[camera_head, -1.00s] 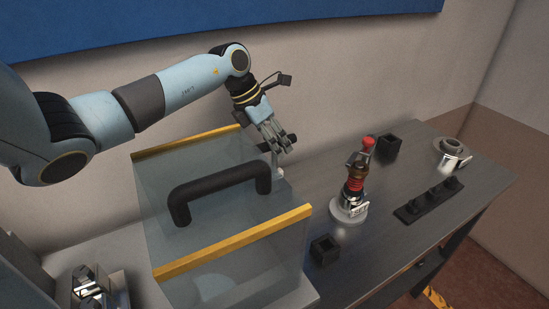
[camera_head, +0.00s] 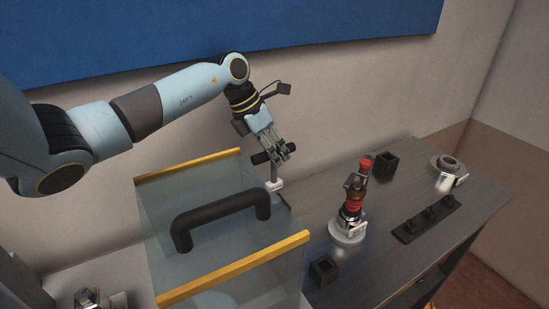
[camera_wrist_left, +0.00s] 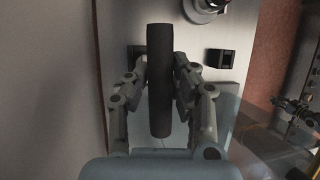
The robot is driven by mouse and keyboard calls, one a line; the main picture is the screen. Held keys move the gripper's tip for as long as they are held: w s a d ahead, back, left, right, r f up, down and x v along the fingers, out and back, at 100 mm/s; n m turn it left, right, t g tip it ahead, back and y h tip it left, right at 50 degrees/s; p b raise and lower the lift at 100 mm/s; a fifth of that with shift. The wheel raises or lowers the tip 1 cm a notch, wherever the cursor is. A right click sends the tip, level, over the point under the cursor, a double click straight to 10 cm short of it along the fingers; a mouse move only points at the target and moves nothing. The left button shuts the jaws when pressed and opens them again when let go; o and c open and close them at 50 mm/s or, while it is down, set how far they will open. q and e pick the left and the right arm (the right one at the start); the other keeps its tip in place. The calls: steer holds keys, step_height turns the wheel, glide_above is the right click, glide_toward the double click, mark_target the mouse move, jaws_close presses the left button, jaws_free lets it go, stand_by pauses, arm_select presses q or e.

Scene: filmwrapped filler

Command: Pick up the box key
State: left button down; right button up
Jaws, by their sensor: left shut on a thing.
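The box key shows as a thick black cylindrical grip (camera_head: 262,157) with a thin metal shaft and a pale tag (camera_head: 275,185) below it, behind the transparent box's far right corner. My left gripper (camera_head: 280,152) is shut on the black grip. In the left wrist view the grip (camera_wrist_left: 160,75) stands between the two fingers of my left gripper (camera_wrist_left: 160,85), its long axis running up the picture. Whether the shaft's lower end touches anything is unclear. My right gripper is not in view.
A transparent box with yellow edges (camera_head: 235,268) and a black handle (camera_head: 222,210) stands in front. On the dark table stand a red-topped tool on a round base (camera_head: 347,232), black square holders (camera_head: 386,163), a black rack (camera_head: 427,219) and a metal ring part (camera_head: 449,169).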

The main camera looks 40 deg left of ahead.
arm_select(q)
steer(key=w+d+r, duration=0.1)
steer(key=d+r, duration=0.6)
steer(key=d, duration=0.4)
steer(key=shift+w+d+r, duration=0.3)
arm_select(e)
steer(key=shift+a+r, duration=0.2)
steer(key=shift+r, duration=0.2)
